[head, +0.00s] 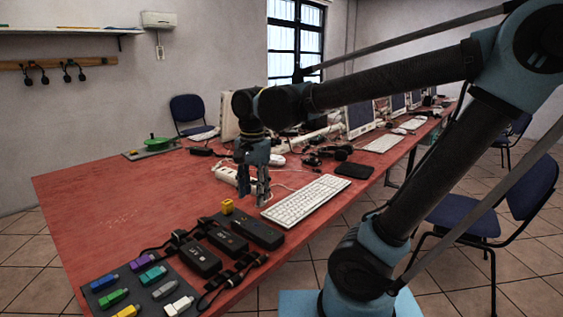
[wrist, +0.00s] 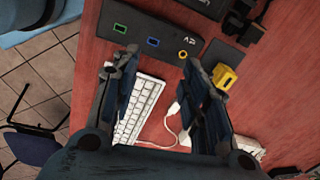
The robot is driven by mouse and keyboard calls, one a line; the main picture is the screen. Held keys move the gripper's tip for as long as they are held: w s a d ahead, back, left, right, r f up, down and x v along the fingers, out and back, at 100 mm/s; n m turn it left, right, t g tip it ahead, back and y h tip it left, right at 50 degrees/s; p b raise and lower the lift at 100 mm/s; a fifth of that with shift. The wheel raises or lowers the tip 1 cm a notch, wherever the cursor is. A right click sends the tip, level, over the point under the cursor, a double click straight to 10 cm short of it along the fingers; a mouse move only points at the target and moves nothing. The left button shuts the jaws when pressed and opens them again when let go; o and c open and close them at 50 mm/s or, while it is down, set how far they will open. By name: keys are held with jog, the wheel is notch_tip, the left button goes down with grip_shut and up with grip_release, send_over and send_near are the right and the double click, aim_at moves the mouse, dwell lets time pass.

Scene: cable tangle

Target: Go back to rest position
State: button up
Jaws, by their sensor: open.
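My gripper (head: 254,196) hangs over the red table (head: 95,190), fingers pointing down, beside the left end of the white keyboard (head: 305,201). In the wrist view my gripper (wrist: 158,66) has its two fingers apart with nothing held between them. The keyboard (wrist: 138,105) and a white cable (wrist: 172,122) show beyond and between the fingers. A black box with green and blue ports (wrist: 140,32) lies past the fingertips. A small yellow block (wrist: 226,76) is just beyond the right finger; it also shows in the head view (head: 227,206).
Dark boxes (head: 200,259) and several coloured connectors on a grey mat (head: 150,292) fill the front of the table. Monitors (head: 360,118) line the back. Blue chairs (head: 470,214) stand at right. The table's left part is clear.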

jog(key=d+f+n, duration=0.1)
jog(key=d, duration=0.3)
jog(key=w+d+f, duration=0.1)
jog(key=d+f, duration=0.1)
jog(key=d, duration=0.3)
jog(key=w+d+f+n, duration=0.1)
jog(key=d+f, duration=0.1)
jog(key=d, duration=0.3)
jog(key=shift+w+d+n+t, duration=0.25)
jog(key=shift+n+t, duration=0.05)
jog(key=s+d+f+n+t, duration=0.1)
jog(key=s+d+f+n, duration=0.2)
jog(key=d+f, duration=0.5)
jog(key=s+d, duration=0.1)
jog(key=d, duration=0.3)
jog(key=shift+d+n, duration=0.15)
jog(key=shift+n, duration=0.15)
jog(key=shift+f, duration=0.1)
